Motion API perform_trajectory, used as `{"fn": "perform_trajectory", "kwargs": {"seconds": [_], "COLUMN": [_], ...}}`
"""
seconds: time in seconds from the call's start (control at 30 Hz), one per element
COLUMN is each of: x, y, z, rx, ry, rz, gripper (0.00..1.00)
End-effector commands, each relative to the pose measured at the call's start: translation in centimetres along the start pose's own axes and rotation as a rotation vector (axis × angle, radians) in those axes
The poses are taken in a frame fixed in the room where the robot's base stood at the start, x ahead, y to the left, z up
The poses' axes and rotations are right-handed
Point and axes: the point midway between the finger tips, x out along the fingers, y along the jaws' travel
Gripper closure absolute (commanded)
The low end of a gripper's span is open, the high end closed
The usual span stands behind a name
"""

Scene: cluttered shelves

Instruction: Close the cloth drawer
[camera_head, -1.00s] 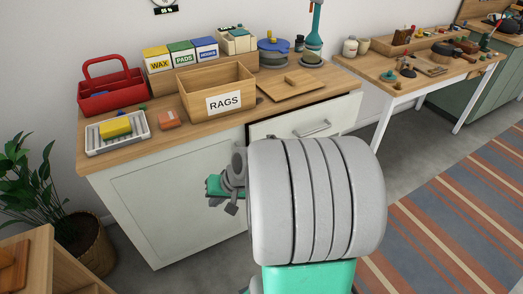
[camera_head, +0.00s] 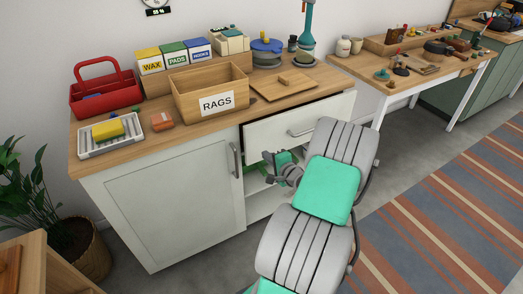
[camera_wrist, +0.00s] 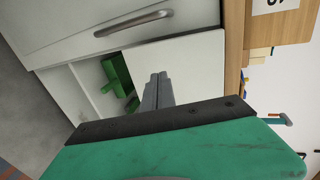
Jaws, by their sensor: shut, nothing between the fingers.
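In the wrist view the drawer front (camera_wrist: 190,65) is a plain pale panel beside my fingers. My gripper (camera_wrist: 158,80) is shut and empty, pointing at the cabinet near the drawer's lower edge. It also shows low in front of the drawer in the head view (camera_head: 283,172). Contact cannot be told. The drawer's inside is hidden.
Left of the drawer is a closed cabinet door (camera_head: 175,205) with a bar handle. Below the drawer is an open compartment with green items (camera_wrist: 118,78). On the counter stand a RAGS box (camera_head: 217,103), a red caddy (camera_head: 105,98) and a flat board (camera_head: 283,85).

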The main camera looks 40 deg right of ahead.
Motion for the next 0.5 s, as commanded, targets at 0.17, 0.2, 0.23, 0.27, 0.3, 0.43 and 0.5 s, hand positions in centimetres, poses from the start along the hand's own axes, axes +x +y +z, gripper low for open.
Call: {"fn": "perform_trajectory", "kwargs": {"seconds": [0.17,0.2,0.23,0.27,0.3,0.43,0.5], "x": [3.2,3.6,3.9,4.1,4.3,4.6,4.6], "y": [-0.8,-0.9,-1.0,-1.1,-1.2,-1.2,-1.2], "z": [0.1,0.1,0.1,0.0,0.1,0.0,0.0], "rx": [-0.004,-0.003,-0.003,-0.003,-0.002,-0.001,-0.001], "ry": [-0.003,-0.003,-0.001,-0.001,-0.001,0.000,0.000], "rz": [-0.001,0.000,0.000,0.000,0.000,0.000,0.000], "gripper": [1.00,1.00,1.00,1.00,1.00,1.00,1.00]}}
